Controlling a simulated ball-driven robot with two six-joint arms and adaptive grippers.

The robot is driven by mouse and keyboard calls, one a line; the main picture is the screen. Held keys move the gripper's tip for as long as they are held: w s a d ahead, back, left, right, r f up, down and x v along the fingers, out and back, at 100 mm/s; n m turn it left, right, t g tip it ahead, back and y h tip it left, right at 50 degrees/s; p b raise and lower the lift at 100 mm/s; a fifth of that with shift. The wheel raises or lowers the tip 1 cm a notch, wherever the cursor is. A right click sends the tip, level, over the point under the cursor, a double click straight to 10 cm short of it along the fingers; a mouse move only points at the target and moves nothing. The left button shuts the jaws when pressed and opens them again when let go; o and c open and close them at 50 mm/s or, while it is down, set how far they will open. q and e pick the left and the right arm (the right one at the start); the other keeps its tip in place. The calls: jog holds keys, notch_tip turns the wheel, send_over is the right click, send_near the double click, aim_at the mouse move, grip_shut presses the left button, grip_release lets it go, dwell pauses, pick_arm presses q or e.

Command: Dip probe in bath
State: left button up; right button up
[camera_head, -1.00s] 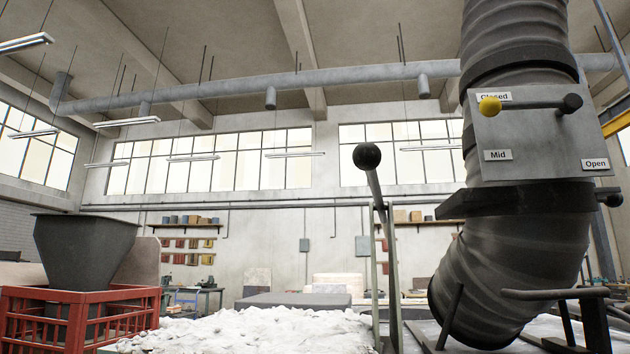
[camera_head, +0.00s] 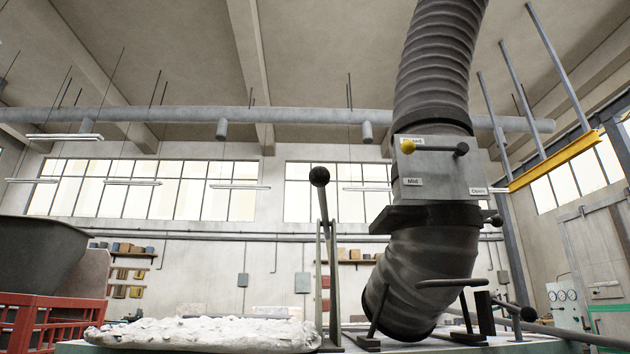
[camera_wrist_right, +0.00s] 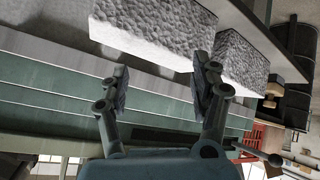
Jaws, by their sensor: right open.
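I cannot make out a probe or a bath in either view. My right gripper (camera_wrist_right: 162,88) shows in the right wrist view, open, with its two fingers apart and nothing between them. Beyond its fingers are two rough pale blocks (camera_wrist_right: 155,32) and a green ribbed surface (camera_wrist_right: 60,105). I cannot tell whether the fingertips touch the blocks. Neither gripper shows in the head view.
White lumpy material (camera_head: 200,333) and a red crate (camera_head: 50,318) are at lower left.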

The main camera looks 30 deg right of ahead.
aim_at(322, 174)
jog(key=w+r+t+h, duration=0.1)
jog(key=w+r+t, duration=0.1)
jog(key=r, duration=1)
jog(key=w+r+t, duration=0.2)
jog(key=r, duration=0.9)
jog(key=s+r+m+t+h+b, duration=0.1)
jog(key=s+r, duration=0.2)
jog(key=r, duration=0.6)
jog(key=s+d+r+m+t+h, duration=0.15)
jog(key=s+r, duration=0.25)
jog(key=r, duration=0.5)
jog(key=s+r+t+b, duration=0.1)
jog(key=s+r+t, duration=0.15)
jog(key=r, duration=0.65)
jog(key=shift+g, duration=0.5)
jog(key=x, duration=1)
jog(key=shift+a+r, duration=0.1)
jog(key=shift+a, duration=0.05)
grip_shut()
jog(key=shift+w, duration=0.1)
